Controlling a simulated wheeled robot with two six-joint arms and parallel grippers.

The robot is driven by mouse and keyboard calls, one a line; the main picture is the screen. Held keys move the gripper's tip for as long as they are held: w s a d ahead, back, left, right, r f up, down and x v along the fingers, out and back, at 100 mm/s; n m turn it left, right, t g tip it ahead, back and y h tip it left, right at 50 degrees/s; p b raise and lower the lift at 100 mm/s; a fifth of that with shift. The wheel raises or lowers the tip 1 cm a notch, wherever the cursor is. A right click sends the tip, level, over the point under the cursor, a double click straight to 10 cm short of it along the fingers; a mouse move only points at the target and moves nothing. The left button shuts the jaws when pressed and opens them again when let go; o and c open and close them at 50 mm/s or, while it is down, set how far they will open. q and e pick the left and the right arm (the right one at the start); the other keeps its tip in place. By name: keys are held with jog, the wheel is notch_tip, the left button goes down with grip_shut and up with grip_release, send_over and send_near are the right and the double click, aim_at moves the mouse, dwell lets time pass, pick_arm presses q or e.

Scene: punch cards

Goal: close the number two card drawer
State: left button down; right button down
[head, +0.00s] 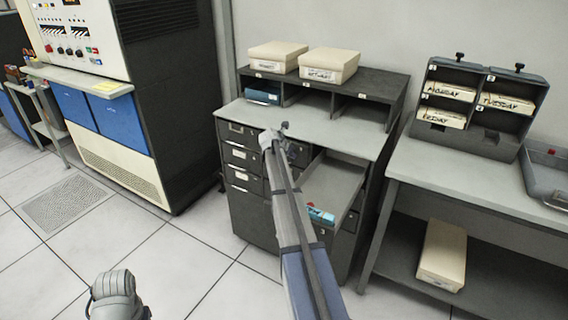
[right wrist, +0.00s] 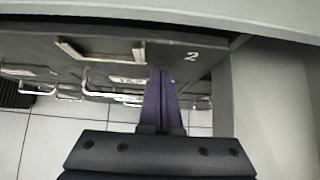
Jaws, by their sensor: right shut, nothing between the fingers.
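The card cabinet (head: 245,205) stands at the centre of the head view with its drawers in columns. A drawer front marked 2 (right wrist: 191,56), with a label frame and wire handle, fills the upper part of the right wrist view. I cannot tell how far it stands out. My right gripper (head: 284,130) reaches the cabinet's upper front, just below the worktop, and hides drawer fronts behind it. Its fingers (right wrist: 160,100) are shut and empty, close to the drawer front.
An open drawer (head: 338,185) marked 3 juts out right of my right arm, with a teal card block (head: 320,215) at its front. Two cream boxes (head: 277,55) (head: 328,64) sit on the shelf. A side table (head: 480,180) bounds the right. Floor ahead-left is clear.

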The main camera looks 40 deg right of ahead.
jog(key=shift+w+d, duration=0.35)
jog(key=shift+d, duration=0.45)
pick_arm(q)
jog(key=shift+a, duration=0.1)
pick_arm(e)
jog(key=shift+r, duration=0.1)
